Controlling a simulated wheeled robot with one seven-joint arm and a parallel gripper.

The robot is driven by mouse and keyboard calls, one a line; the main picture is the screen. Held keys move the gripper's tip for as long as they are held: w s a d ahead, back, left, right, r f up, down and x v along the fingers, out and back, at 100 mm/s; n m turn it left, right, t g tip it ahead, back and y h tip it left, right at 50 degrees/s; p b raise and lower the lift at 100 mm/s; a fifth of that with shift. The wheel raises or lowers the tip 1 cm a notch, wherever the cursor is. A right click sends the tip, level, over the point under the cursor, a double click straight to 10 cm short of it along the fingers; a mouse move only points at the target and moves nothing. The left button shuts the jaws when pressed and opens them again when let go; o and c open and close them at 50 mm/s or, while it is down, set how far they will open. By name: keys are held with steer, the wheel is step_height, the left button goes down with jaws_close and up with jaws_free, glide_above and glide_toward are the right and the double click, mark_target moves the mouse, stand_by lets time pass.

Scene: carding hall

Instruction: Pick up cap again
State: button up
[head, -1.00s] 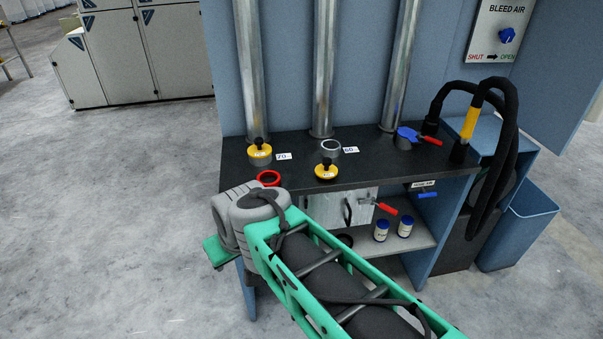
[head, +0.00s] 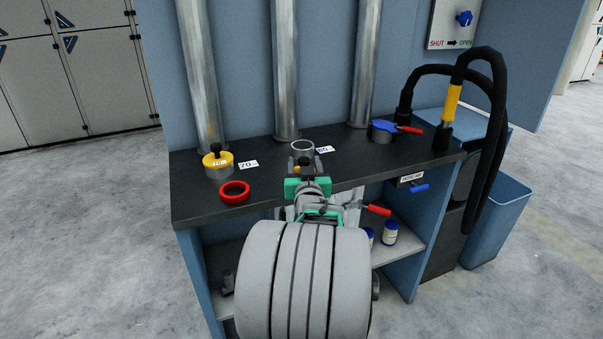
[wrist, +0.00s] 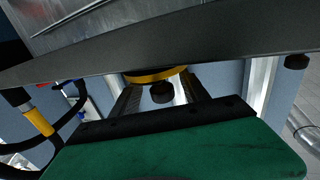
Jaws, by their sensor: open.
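The yellow cap with a black knob shows in the wrist view (wrist: 155,76), its knob between my gripper's two dark fingers. My gripper (wrist: 160,90) is open, with a finger on each side of the knob; I cannot tell whether either touches it. In the head view my gripper (head: 305,170) is at the bench's front edge, in front of the open grey socket (head: 303,148) by the 60 label, and hides most of this cap. Another yellow cap (head: 217,164) with a black knob sits on the socket by the 70 label.
A red ring (head: 234,191) lies on the dark bench (head: 195,205) left of my gripper. A blue-lidded socket (head: 382,130) and black hoses (head: 497,120) stand to the right. Upright metal pipes (head: 285,70) rise behind. White jars (head: 390,232) stand on the lower shelf.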

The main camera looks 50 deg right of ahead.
mark_target(303, 158)
steer(key=x, duration=0.3)
jaws_close()
stand_by(0.5)
